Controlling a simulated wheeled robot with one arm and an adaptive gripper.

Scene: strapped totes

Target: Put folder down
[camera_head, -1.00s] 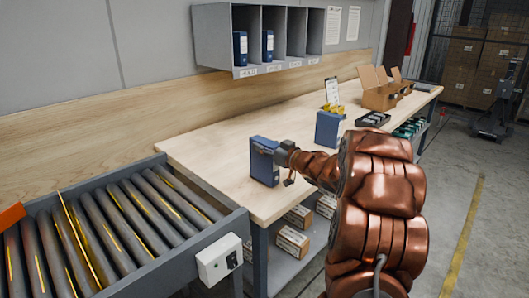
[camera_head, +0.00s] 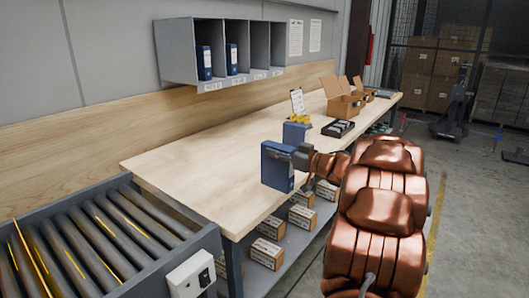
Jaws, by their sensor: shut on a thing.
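My gripper (camera_head: 299,157) is shut on a blue folder (camera_head: 276,166), gripping its right side. The folder is upright, at the front edge of the wooden workbench (camera_head: 195,165). I cannot tell whether its bottom touches the bench or hangs just in front of the edge. A second blue folder or box (camera_head: 296,132) stands on the bench behind my gripper, partly hidden by it. My fingertips are small in view and mostly hidden by the folder and wrist.
A grey wall shelf (camera_head: 176,55) with several compartments holds two blue folders (camera_head: 204,62) in its left part. A roller conveyor (camera_head: 110,235) adjoins the bench at left. Open cardboard boxes (camera_head: 343,105) and a black tray (camera_head: 338,128) sit farther along. The left bench top is clear.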

